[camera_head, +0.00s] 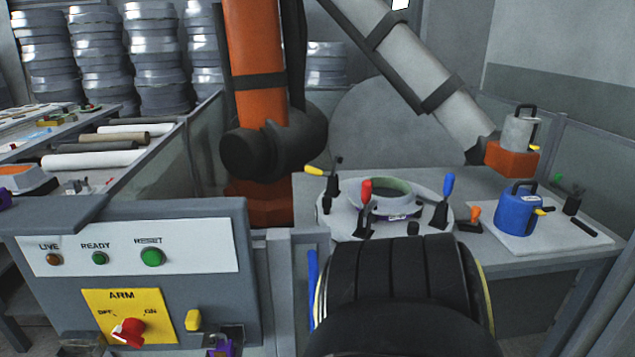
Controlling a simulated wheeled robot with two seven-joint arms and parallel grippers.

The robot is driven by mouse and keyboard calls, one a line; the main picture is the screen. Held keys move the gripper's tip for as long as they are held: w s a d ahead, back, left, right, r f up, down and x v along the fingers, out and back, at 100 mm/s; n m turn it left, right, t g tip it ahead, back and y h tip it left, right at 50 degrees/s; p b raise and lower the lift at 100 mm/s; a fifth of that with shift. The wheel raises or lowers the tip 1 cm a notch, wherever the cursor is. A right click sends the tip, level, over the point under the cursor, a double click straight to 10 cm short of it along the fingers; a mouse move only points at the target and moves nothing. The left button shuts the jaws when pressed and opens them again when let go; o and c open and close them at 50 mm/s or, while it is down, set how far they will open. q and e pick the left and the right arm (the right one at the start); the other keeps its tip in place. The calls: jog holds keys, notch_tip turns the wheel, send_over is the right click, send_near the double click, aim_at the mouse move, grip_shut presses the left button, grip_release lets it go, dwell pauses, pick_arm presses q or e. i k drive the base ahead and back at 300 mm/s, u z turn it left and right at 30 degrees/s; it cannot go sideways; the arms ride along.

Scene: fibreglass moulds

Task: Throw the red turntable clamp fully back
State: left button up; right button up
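The red turntable clamp (366,190) stands at the front left of the round grey turntable (341,226) on the table. Its red grip points up, and its dark lever runs down to the turntable's rim. A blue-handled clamp (448,186) stands upright at the right. I cannot make out either gripper in this view.
A large black ribbed form (400,280) fills the bottom middle, in front of the table. An orange-handled lever (474,214) and a blue can (517,212) are at the right. An orange and grey robot arm (258,70) stands behind. A control panel (190,225) is at the left.

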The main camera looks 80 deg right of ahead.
aim_at(366, 188)
jog(key=z, duration=1.4)
